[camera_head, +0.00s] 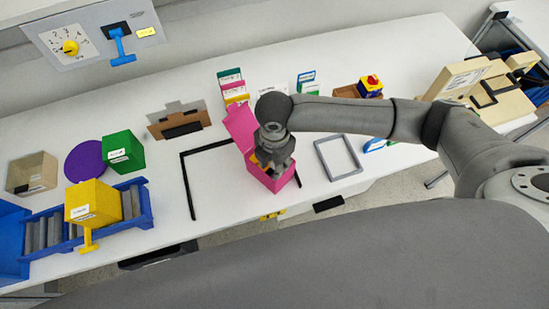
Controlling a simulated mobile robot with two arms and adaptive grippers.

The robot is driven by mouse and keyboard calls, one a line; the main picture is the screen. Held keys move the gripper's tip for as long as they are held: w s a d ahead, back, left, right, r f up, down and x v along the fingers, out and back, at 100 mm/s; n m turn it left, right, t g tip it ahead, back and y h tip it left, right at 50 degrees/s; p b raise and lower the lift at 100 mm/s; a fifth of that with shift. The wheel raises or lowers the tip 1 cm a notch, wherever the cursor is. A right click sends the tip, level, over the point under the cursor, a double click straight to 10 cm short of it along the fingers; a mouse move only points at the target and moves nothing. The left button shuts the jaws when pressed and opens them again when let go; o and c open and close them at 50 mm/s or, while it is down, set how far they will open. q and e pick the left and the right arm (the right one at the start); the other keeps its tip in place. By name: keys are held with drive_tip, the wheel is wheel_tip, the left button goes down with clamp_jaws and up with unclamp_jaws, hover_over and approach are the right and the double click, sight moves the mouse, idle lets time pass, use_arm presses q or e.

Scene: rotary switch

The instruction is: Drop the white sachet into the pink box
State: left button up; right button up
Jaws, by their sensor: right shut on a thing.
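The pink box (281,183) stands open near the table's front edge, with its pink lid (241,128) raised at the back left. My right gripper (270,163) points down at the box's opening. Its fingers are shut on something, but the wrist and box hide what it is. A small yellow-orange patch shows beside the fingers. I cannot make out the white sachet. My left gripper is not in view.
A black frame (189,187) lies left of the box and a grey frame (338,157) lies right. A brown slotted stand (179,120) is behind left. A green cube (123,152), a purple disc (85,161) and a blue roller conveyor (137,206) are at the left.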

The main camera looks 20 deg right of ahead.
drive_tip(key=shift+f, duration=0.3)
drive_tip(key=o, duration=0.8)
drive_tip(key=shift+c, duration=0.2)
